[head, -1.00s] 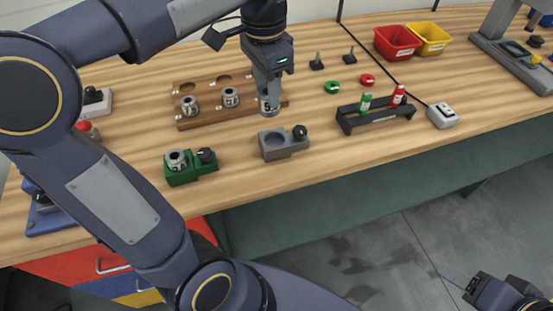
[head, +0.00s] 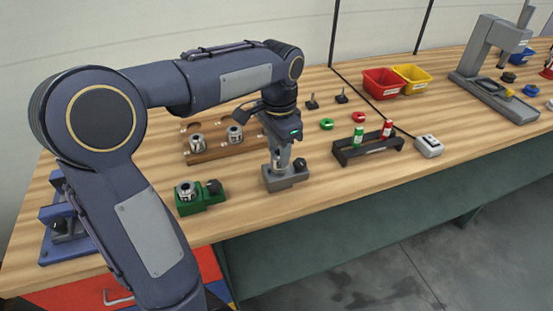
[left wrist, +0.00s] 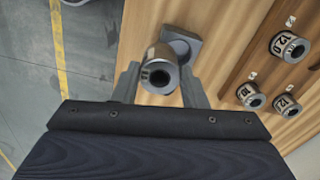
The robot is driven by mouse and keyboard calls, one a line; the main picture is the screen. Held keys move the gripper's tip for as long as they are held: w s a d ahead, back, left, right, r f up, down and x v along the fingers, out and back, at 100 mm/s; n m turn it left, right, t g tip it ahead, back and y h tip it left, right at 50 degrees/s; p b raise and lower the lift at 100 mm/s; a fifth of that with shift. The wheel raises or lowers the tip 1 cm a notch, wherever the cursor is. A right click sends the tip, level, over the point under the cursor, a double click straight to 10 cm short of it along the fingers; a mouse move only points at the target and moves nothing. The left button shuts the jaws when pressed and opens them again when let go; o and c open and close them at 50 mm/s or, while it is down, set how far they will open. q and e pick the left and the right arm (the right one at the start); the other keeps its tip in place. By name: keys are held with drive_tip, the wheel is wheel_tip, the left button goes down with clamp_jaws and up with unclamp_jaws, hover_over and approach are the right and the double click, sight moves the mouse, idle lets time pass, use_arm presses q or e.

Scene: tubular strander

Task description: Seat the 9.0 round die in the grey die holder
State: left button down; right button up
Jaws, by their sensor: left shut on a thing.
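The grey die holder (head: 289,181) stands on the bench with a black knob (head: 299,164) at its right; it also shows in the left wrist view (left wrist: 184,42). My left gripper (head: 277,160) points down over the holder. In the left wrist view its two fingers (left wrist: 159,84) are shut on the round steel die (left wrist: 152,56), one on each side. The die's bore faces the camera; its number is hidden. The die is at or just above the holder; I cannot tell whether they touch. My right gripper is out of view.
A wooden rack (head: 213,152) with other dies stands behind and left. A green holder (head: 201,205) with a die is at the front left. A black stand (head: 368,150) with green and red bottles is at the right. Bare bench lies between the grey holder and this stand.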

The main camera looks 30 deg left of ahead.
sight(277, 150)
use_arm(q)
drive_tip(key=f, duration=0.1)
drive_tip(key=w+a+f, duration=0.1)
drive_tip(key=w+f, duration=0.1)
drive_tip(key=shift+a, duration=0.3)
drive_tip(key=shift+w+a+f, duration=0.1)
drive_tip(key=shift+f, duration=0.85)
drive_tip(key=shift+w+a+f, duration=0.1)
drive_tip(key=shift+f, duration=0.85)
drive_tip(key=shift+f, duration=0.15)
drive_tip(key=c, duration=0.9)
unclamp_jaws()
drive_tip(key=shift+o, duration=0.2)
